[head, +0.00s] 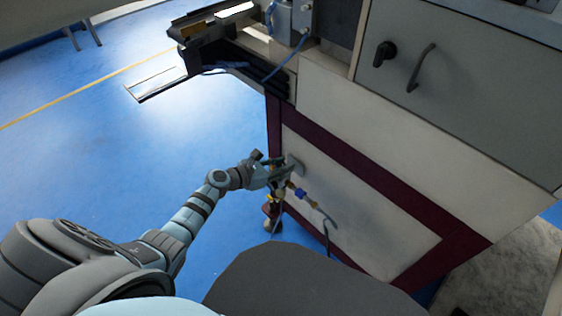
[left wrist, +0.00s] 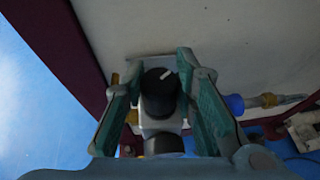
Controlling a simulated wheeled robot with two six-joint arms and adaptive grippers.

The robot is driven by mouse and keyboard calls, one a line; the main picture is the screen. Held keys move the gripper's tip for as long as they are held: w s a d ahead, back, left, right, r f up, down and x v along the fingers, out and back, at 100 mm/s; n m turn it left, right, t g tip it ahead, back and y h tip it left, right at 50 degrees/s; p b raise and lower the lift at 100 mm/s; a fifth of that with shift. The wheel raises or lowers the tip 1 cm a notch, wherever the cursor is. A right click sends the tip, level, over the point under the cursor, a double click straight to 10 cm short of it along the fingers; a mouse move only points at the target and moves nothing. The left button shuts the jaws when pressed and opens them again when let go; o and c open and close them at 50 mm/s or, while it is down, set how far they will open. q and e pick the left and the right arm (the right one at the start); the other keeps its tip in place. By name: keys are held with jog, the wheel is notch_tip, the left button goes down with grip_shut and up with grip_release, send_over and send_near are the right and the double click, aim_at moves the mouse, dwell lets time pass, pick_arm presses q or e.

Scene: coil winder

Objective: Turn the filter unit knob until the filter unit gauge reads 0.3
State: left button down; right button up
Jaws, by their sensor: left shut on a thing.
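The filter unit is mounted low on the machine's cream side panel. Its black knob (left wrist: 160,90), with a white mark near its upper right edge, sits between the teal finger pads in the left wrist view. My left gripper (left wrist: 160,88) is shut on the knob from both sides. In the head view my left gripper (head: 275,172) is at the filter unit (head: 274,203) and hides most of its top. The gauge face cannot be made out in either view, so its reading is hidden. My right gripper is not in view.
A blue fitting (left wrist: 234,104) with a brass connector (left wrist: 268,100) sticks out right of the knob. A hose (head: 326,235) hangs by the panel. The maroon frame (head: 274,125) edges the cream panel. Blue floor (head: 120,190) is open to the left.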

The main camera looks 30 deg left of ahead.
pick_arm(q)
jog(key=n+y+p, duration=0.2)
jog(key=shift+r+t+y, duration=0.15)
jog(key=shift+t+y, duration=0.15)
jog(key=shift+t, duration=0.1)
jog(key=shift+n+p, duration=0.3)
jog(key=shift+n+y, duration=0.3)
jog(key=shift+y, duration=0.2)
jog(key=shift+n+y+p, duration=0.4)
jog(key=shift+y+p, duration=0.05)
jog(key=shift+y, duration=0.05)
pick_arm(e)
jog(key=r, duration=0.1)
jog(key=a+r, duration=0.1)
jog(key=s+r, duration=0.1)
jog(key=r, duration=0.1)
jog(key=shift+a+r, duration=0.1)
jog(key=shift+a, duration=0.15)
pick_arm(q)
jog(key=shift+a, duration=0.1)
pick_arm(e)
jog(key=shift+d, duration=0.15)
pick_arm(q)
jog(key=c, duration=1.3)
grip_release()
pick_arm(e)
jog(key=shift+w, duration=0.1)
